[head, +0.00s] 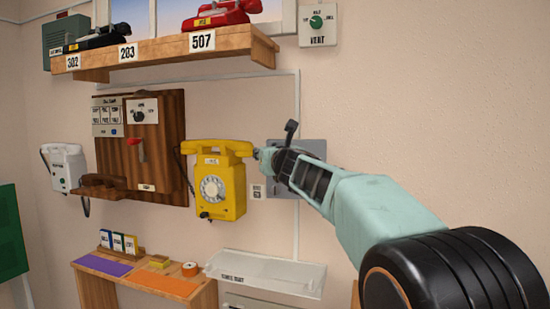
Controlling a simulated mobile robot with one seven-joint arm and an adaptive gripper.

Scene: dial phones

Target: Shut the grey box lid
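A grey box (314,147) is mounted on the wall just right of the yellow phone. My gripper (265,158) and forearm cover much of it, so I cannot tell how far its lid stands open. My gripper is in front of the box's left side, close to the yellow phone's right edge. Whether it touches the box or lid is not clear. The fingers are small and dark here, and I cannot see whether they are apart or closed.
The yellow wall phone (223,190) hangs close left of my gripper. A wooden switchboard (168,110) and white phone (66,168) are farther left. A shelf (180,48) with phones is above. A clear tray (290,275) is below. The wall at right is bare.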

